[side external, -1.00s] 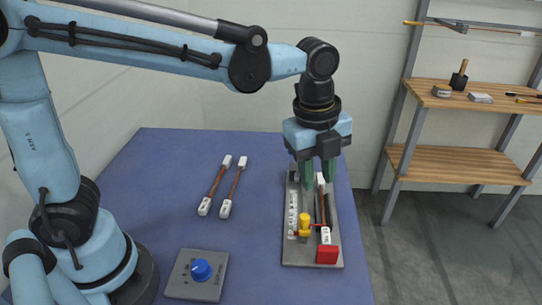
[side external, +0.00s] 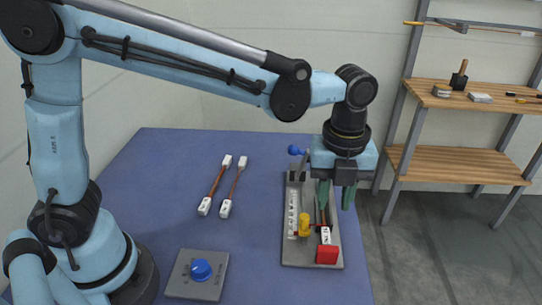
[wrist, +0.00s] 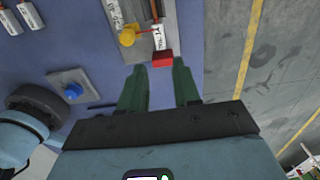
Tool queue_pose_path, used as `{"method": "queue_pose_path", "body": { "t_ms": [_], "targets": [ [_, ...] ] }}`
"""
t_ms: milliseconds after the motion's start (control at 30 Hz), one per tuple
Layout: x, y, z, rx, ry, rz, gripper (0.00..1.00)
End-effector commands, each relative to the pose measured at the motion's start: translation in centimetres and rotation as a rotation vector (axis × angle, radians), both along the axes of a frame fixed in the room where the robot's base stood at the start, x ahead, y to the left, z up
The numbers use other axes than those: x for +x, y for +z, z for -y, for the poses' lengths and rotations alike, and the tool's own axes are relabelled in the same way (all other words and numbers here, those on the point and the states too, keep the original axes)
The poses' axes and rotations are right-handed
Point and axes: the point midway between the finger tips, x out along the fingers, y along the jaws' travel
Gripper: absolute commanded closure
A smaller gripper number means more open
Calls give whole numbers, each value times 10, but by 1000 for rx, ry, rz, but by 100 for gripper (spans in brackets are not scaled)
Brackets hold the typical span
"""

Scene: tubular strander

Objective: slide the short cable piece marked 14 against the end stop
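A short brown cable piece (side external: 322,214) with white marked ends lies lengthwise in the grey fixture (side external: 312,259). Its near white end (side external: 325,236) sits close to a red block (side external: 327,255), which looks like the end stop; I cannot tell whether they touch. That white end (wrist: 157,37) and the red block (wrist: 163,57) also show in the wrist view, but the marking is too small to read surely. My gripper (side external: 335,205) is open and empty, above the right side of the fixture. It partly hides the cable's far end. Both fingers (wrist: 158,68) show apart in the wrist view.
A yellow knob (side external: 304,225) stands beside the cable, next to a white labelled strip (side external: 292,213). A blue ball handle (side external: 295,150) rises at the fixture's far end. Two more cable pieces (side external: 215,185) (side external: 234,187) lie left on the blue table. A blue dial (side external: 201,270) sits nearer.

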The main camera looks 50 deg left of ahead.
Motion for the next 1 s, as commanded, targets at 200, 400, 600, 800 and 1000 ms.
{"method": "queue_pose_path", "body": {
  "t_ms": [200, 400, 600, 800, 1000],
  "targets": [
    [0, -36, 0, 0, 1, 0, 68],
    [0, -69, 0, 0, 1, 0, 68],
    [0, -92, 0, -1, 1, 1, 68],
    [0, -101, 0, -1, 1, 1, 68],
    [0, -102, 0, -1, 1, 1, 68]
  ]
}}
